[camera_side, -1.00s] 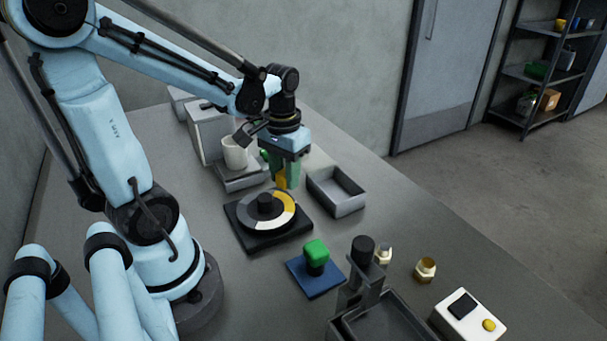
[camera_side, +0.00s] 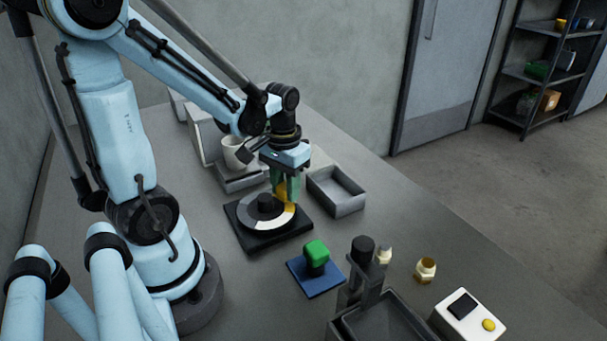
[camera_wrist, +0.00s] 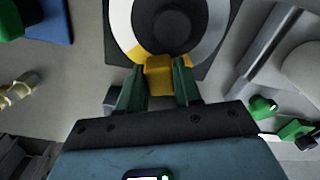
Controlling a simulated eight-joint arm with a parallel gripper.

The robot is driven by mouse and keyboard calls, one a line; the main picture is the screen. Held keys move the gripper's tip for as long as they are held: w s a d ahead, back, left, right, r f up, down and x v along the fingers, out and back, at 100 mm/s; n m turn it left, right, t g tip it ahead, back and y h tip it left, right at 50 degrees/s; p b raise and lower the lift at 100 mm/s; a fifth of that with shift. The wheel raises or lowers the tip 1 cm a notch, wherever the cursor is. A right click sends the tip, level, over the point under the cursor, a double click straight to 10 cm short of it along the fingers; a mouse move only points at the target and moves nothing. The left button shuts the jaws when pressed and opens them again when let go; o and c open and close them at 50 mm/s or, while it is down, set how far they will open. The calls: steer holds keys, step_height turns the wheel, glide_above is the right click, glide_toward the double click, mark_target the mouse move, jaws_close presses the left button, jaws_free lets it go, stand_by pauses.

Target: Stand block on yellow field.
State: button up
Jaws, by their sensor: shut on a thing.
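My gripper (camera_side: 285,187) points down at the far right side of the round disc. Its green fingers (camera_wrist: 160,88) are shut on a yellow block (camera_wrist: 159,75), one on each side. The disc has a ring of white, grey and yellow fields around a dark hub (camera_side: 264,201). In the wrist view, the yellow field (camera_wrist: 139,55) shows behind and beside the block, between the white and grey fields. The block is upright, over or at this field. I cannot tell whether its bottom touches the disc. In the side view the fingers partly hide the block.
The disc sits on a black square base (camera_side: 253,240). An empty grey tray (camera_side: 345,207) stands close to the right of my gripper. A white cup (camera_side: 235,152) stands behind. A green-topped stamp (camera_side: 316,252) is on a blue plate (camera_side: 313,281) in front.

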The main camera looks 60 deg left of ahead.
steer(key=shift+f, duration=0.45)
steer(key=o, duration=1.1)
step_height(320, 180, up, 12)
steer(key=w+d+f+m+t, duration=0.1)
steer(key=w+d+m+t, duration=0.1)
steer(key=d+m+t, duration=0.2)
steer(key=d+t, duration=0.3)
steer(key=d, duration=0.3)
steer(key=shift+w+f+m, duration=0.3)
steer(key=shift+w+f, duration=0.05)
steer(key=shift+f, duration=0.05)
